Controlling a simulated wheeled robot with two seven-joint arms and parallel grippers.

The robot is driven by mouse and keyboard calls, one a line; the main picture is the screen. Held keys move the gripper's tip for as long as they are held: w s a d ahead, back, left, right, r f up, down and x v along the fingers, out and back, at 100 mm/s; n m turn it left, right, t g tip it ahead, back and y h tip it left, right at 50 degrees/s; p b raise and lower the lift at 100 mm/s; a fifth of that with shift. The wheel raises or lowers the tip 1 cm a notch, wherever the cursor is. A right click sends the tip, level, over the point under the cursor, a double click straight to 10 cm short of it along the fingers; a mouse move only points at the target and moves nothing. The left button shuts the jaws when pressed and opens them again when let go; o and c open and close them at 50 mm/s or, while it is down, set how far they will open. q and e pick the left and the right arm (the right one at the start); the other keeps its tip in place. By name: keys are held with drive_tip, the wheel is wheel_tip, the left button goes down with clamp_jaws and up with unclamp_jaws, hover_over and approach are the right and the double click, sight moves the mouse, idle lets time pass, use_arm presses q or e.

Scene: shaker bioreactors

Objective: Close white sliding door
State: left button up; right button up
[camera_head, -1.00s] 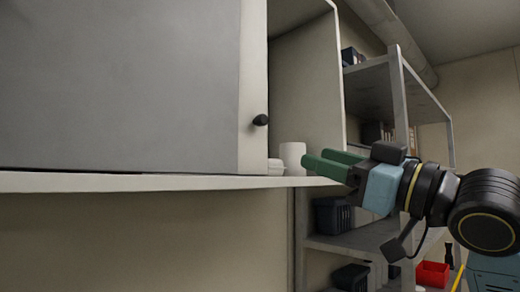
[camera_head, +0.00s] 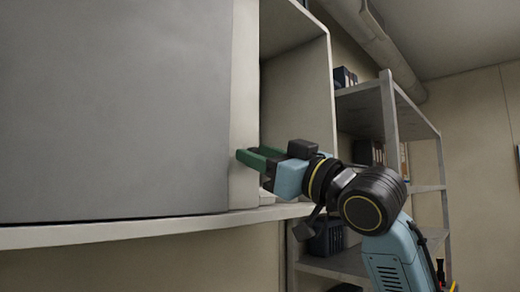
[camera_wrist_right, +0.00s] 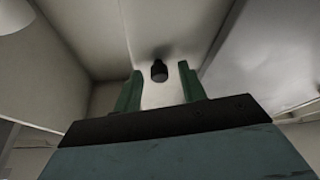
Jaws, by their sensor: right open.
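The white sliding door (camera_head: 243,100) is a large panel with a grey face and a pale right edge strip, on the front of a white cabinet. The cabinet is uncovered to the right of the strip. My right gripper (camera_head: 242,158) is at the strip, its green fingers pointing left. In the right wrist view the door's black knob (camera_wrist_right: 159,71) lies between and a little beyond the two open fingers (camera_wrist_right: 159,80). I cannot tell whether they touch it. In the head view the gripper hides the knob. My left gripper is not in view.
The cabinet's bottom ledge (camera_head: 150,229) runs below the door. The cabinet's right side wall (camera_head: 325,100) stands close to my right arm. A grey shelf rack (camera_head: 388,110) with boxes stands further right. A pipe (camera_head: 375,40) runs along the ceiling.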

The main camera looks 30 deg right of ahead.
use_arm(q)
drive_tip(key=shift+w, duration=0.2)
use_arm(e)
drive_tip(key=shift+w+a, duration=0.1)
drive_tip(key=shift+w, duration=0.05)
clamp_jaws()
